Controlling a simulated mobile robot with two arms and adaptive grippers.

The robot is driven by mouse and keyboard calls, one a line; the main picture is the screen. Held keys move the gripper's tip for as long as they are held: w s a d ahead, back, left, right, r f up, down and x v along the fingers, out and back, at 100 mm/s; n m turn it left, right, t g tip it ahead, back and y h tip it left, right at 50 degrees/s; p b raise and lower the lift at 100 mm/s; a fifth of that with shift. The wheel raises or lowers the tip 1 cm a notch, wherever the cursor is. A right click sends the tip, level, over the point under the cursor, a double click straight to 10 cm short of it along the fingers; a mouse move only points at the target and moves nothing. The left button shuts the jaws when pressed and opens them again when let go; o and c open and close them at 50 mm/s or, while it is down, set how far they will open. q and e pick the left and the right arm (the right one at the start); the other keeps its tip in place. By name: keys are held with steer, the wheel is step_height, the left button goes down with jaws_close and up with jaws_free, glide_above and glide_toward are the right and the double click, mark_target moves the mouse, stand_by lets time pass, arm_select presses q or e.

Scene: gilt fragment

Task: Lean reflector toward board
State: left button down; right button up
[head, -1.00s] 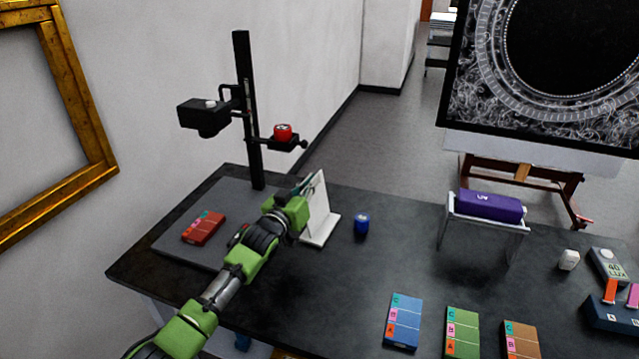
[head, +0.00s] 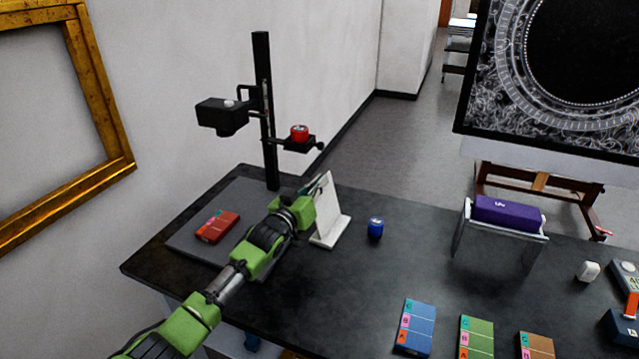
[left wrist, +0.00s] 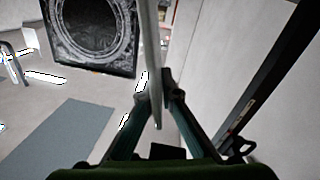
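The reflector is a white upright panel (head: 327,206) on a small white base, near the back edge of the dark table. It stands beside the grey board (head: 184,240), which lies flat under the copy stand with a red card (head: 218,226) on it. The panel slants slightly. My left gripper (head: 312,190) is at the panel's upper part, on the side facing the board. In the left wrist view the panel shows edge-on as a thin pale strip (left wrist: 153,50) between the fingertips (left wrist: 154,93), which look closed on it. My right gripper is out of view.
The copy stand's black column (head: 265,110) carries a camera (head: 222,115) and a red can (head: 299,132). A blue jar (head: 375,228) stands right of the reflector. A white rack (head: 500,238) bears a purple case (head: 507,213). Coloured cards (head: 415,327) lie in front.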

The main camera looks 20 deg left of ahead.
arm_select(q)
steer(key=shift+s+f, duration=0.1)
steer(key=shift+f, duration=0.5)
steer(key=c, duration=2.3)
jaws_free()
steer(key=shift+r, duration=0.15)
steer(key=shift+r, duration=0.15)
steer(key=s, duration=0.4)
steer(key=s+a, duration=0.1)
steer(key=s, duration=0.6)
steer(key=shift+s+a, duration=0.3)
steer(key=shift+s, duration=0.05)
